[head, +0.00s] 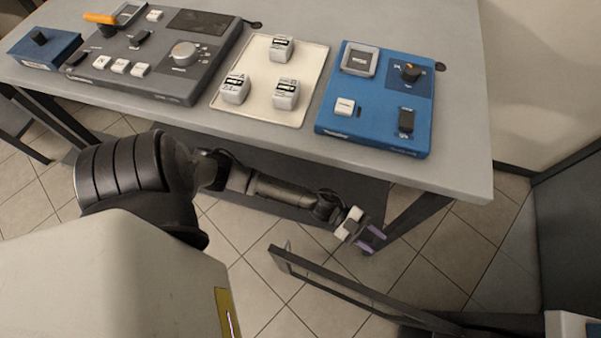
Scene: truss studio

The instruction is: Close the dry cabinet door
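The dry cabinet door (345,290) shows at the lower middle as a dark narrow frame. It stands swung out from the lower right, and its free end is near the picture's middle. The cabinet body is not clearly visible. My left gripper (370,239) is beyond the door frame, just under the table's front edge. Its two purple-tipped fingers are apart with nothing between them. A gap shows in the picture between it and the door. My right gripper is out of view.
A grey table (464,150) carries a blue control box (375,135), a cream tray (262,112) with 3 small white blocks, and a dark console (150,85). A table leg (418,214) stands near my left gripper. Tiled floor lies open around the door.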

